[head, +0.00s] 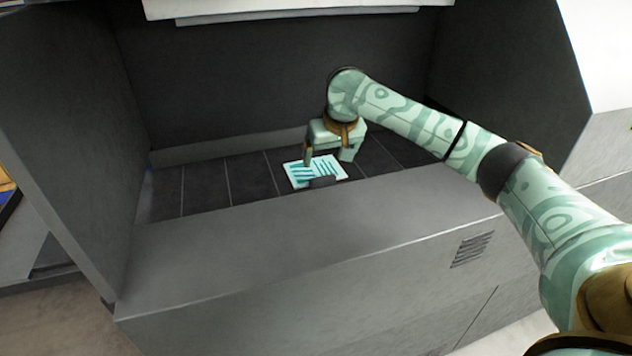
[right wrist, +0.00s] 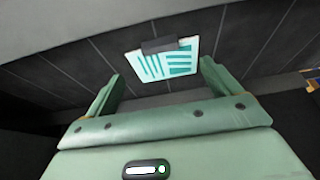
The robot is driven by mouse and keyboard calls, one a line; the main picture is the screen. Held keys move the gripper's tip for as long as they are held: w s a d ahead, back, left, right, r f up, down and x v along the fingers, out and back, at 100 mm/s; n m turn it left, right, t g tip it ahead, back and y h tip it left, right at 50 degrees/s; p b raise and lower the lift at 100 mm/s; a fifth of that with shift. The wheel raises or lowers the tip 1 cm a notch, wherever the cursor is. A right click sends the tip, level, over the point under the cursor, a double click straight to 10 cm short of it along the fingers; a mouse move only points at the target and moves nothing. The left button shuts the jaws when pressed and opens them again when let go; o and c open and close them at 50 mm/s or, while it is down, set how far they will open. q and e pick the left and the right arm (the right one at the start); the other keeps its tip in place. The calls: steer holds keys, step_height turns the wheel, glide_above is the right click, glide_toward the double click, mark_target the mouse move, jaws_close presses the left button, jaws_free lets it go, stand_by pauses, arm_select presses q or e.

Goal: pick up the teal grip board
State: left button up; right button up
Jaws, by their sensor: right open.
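The teal grip board (head: 303,174) is a pale flat board with teal stripes and a dark grip block at one edge. It lies on the dark slatted floor of the grey booth in the head view. In the right wrist view the board (right wrist: 163,65) shows ahead of the fingertips, with its dark grip at the far edge. My right gripper (head: 328,161) is open above the board's back edge, its fingers apart. In the right wrist view the open jaws (right wrist: 155,80) have nothing between them. My left gripper is not in view.
The booth has a raised front ledge (head: 300,230), a left side wall (head: 70,130), a right side wall (head: 510,70) and a dark back wall (head: 230,80). The slatted floor (head: 205,187) left of the board is clear. A white panel (head: 290,8) hangs above.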

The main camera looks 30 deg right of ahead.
mark_target(323, 178)
steer(key=b+x, duration=0.1)
steer(key=x, duration=0.2)
steer(key=shift+w+f, duration=0.2)
steer(key=shift+f, duration=0.15)
steer(key=shift+w+f+b, duration=0.1)
steer(key=shift+f+b, duration=0.2)
steer(key=b+x, duration=0.3)
steer(key=x, duration=0.2)
steer(key=shift+f, duration=0.1)
steer(key=shift+c, duration=0.3)
steer(key=c, duration=1)
